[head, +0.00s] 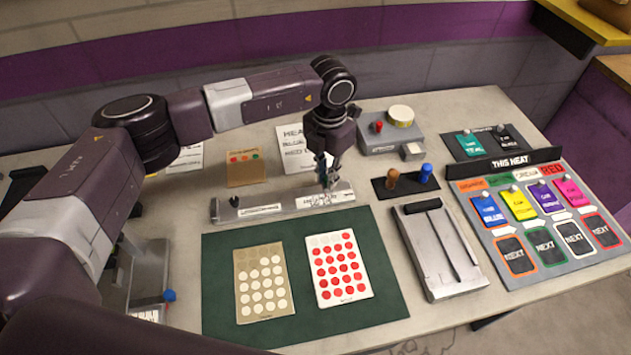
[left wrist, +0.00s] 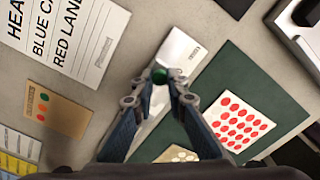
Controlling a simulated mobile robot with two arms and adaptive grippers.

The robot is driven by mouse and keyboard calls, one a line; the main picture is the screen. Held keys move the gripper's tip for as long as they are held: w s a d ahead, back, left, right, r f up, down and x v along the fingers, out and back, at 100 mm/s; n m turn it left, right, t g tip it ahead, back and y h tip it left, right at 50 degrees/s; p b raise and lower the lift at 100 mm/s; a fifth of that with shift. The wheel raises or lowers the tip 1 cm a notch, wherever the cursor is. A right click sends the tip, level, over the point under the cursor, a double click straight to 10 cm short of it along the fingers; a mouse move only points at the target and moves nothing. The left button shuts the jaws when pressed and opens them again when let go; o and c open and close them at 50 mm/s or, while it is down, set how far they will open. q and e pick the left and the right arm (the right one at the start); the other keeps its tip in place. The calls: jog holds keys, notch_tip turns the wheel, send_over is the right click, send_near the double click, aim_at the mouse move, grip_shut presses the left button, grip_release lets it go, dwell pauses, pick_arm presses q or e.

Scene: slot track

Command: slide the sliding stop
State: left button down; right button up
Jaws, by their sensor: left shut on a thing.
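A long silver slot track (head: 285,208) lies on the table behind the green mat, with a small dark peg (head: 234,201) near its left end. My left gripper (head: 326,184) comes down from above onto the right part of the track. In the left wrist view my left gripper (left wrist: 160,82) is shut on a round green knob (left wrist: 160,74), which I take to be that of the sliding stop. The pale track (left wrist: 182,48) runs diagonally beneath it. The fingers hide the stop's body and part of the slot. My right gripper is not in view.
The green mat (head: 220,310) with two dotted cards lies in front. A grey device (head: 392,140) stands behind right. Brown and blue pegs (head: 426,172) stand on a black plate right of the track. A metal slotted block (head: 440,250) and the heat board (head: 550,220) lie farther right.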

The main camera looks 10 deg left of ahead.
aim_at(326, 179)
pick_arm(q)
jog(key=shift+a+r, duration=0.1)
jog(key=c, duration=1.9)
grip_release()
notch_tip(326, 179, up, 12)
